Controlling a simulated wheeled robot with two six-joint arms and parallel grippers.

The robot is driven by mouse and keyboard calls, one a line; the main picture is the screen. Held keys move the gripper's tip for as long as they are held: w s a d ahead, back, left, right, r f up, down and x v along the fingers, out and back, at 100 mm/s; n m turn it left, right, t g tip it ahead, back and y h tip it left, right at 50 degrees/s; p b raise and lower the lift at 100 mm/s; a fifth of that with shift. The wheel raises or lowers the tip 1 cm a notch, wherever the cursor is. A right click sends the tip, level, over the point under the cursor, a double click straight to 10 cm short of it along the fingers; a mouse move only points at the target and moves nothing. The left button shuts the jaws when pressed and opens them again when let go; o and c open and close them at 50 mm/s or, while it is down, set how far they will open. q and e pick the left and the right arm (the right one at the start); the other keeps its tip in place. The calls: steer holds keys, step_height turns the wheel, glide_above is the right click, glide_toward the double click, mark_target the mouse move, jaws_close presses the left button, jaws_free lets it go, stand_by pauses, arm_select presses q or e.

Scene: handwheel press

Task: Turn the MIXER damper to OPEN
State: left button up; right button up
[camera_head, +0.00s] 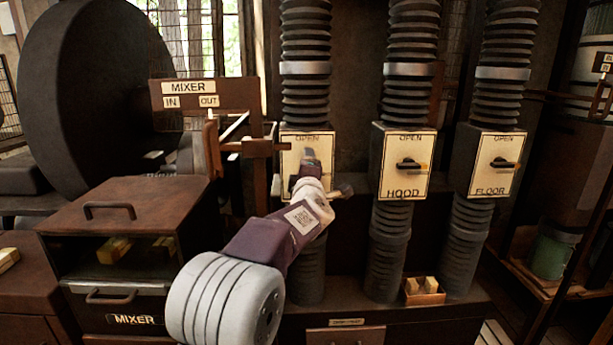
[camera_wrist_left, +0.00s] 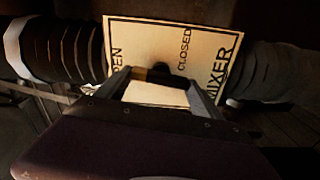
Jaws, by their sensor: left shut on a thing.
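The MIXER damper's pale plate (camera_head: 291,150) is the leftmost of three on the ribbed ducts, with OPEN at its top. In the left wrist view the plate (camera_wrist_left: 140,40) shows sideways, with part of OPEN at left, CLOSED right of the middle and MIXER at right. My left gripper (camera_head: 309,162) is at the plate, shut on the damper handle. In the left wrist view my fingers (camera_wrist_left: 160,88) reach to the plate around a dark bit of the handle (camera_wrist_left: 159,70). The gripper mostly hides the handle, so its exact angle is unclear. My right gripper is not in view.
HOOD (camera_head: 393,179) and FLOOR (camera_head: 488,180) damper plates stand to the right, with handles sideways. A MIXER IN/OUT sign (camera_head: 205,94) on a frame is close at left. A brown cabinet (camera_head: 130,200) stands lower left. A small box with blocks (camera_head: 425,297) sits below HOOD.

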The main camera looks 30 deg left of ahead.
arm_select(q)
steer(key=shift+f+n+b, duration=0.1)
steer(key=shift+n+b, duration=0.2)
steer(key=shift+n, duration=0.6)
steer(key=o, duration=1.4)
steer(key=shift+c, duration=0.2)
steer(key=v, duration=0.9)
